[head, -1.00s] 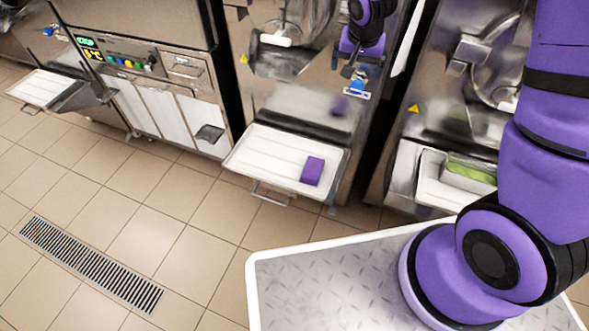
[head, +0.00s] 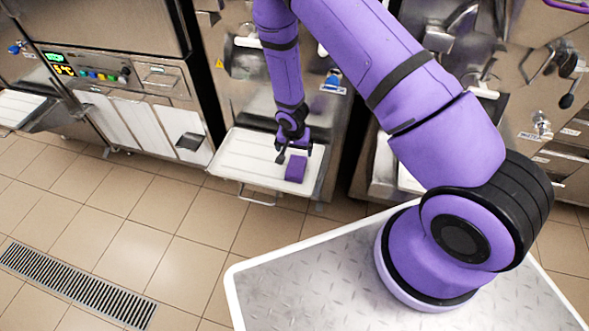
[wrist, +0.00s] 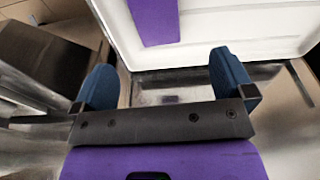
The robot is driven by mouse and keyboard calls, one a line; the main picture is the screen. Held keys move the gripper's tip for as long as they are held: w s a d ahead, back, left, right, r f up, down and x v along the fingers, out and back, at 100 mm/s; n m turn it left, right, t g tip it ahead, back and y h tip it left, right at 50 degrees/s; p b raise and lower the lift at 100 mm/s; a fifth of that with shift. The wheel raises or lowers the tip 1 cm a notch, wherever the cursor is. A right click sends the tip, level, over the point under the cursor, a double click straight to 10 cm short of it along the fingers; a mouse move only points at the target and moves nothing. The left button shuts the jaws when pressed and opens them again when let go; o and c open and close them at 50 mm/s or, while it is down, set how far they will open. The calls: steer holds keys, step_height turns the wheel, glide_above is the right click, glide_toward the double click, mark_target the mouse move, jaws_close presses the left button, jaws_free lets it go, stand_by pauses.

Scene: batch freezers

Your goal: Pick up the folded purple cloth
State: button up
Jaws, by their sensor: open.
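The folded purple cloth (head: 296,168) lies on the right part of a white tray (head: 232,164) at the front of the middle freezer. My gripper (head: 294,152) is just above the tray, close to the cloth's far edge in the head view, pointing down. In the wrist view the two blue fingertips of my gripper (wrist: 168,82) are wide apart with nothing between them. There the cloth (wrist: 155,20) shows at the top, beyond the fingers, cut off by the frame edge, on the white tray (wrist: 255,40). Whether a finger touches the cloth cannot be told.
A wire handle (head: 257,196) sticks out from the tray's front. The freezer's steel front (head: 335,120) stands close behind the tray. Another freezer (head: 115,90) with a control panel is at left. A floor drain (head: 70,285) lies in the open tiled floor.

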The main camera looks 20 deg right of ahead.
glide_above(296, 166)
steer(key=f, duration=0.5)
steer(key=shift+a+f, duration=0.2)
steer(key=shift+f, duration=0.1)
steer(key=shift+d+f, duration=0.15)
steer(key=shift+f, duration=1.25)
steer(key=shift+d+f, duration=0.1)
steer(key=shift+f, duration=1.25)
steer(key=c, duration=1)
steer(key=shift+o, duration=0.2)
steer(key=shift+r, duration=0.7)
steer(key=shift+s+r, duration=0.35)
steer(key=shift+r, duration=0.25)
steer(key=shift+s+r, duration=0.3)
steer(key=shift+r, duration=0.25)
steer(key=s, duration=0.5)
steer(key=s+r, duration=0.1)
steer(key=s, duration=0.4)
steer(key=s+d, duration=0.1)
steer(key=s, duration=0.3)
steer(key=shift+s+r, duration=0.2)
steer(key=shift+s, duration=0.2)
